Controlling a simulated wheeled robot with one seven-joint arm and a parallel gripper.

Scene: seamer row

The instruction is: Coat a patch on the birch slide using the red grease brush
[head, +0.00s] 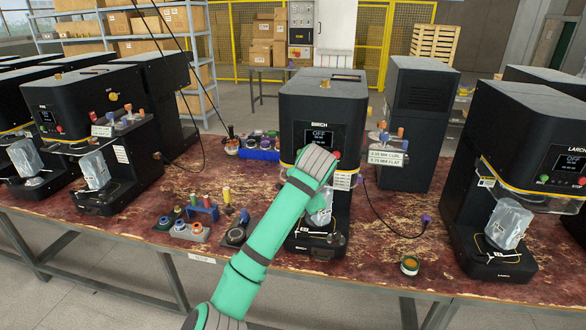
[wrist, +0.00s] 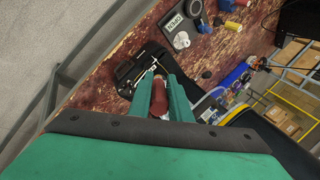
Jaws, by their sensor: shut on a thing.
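The black BIRCH machine (head: 322,100) stands at the middle of the table, its screen reading OFF. My green arm crosses in front of it and hides much of its front, so I cannot make out the slide clearly. In the wrist view my gripper (wrist: 160,92) is shut on a red handle (wrist: 158,100), which I take for the red grease brush. Its bristles are hidden or too small to tell. The machine's black base (wrist: 130,75) lies beyond the fingertips; I cannot tell whether the brush touches anything. In the head view my fingers and the brush are hidden behind my wrist.
The LARCH machine (head: 535,150) stands at right, other black machines at left. A small pot with orange-brown content (head: 410,265) sits near the front edge. Small coloured-topped items (head: 205,210) stand left of BIRCH. A cable (head: 395,230) lies at right on bare tabletop.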

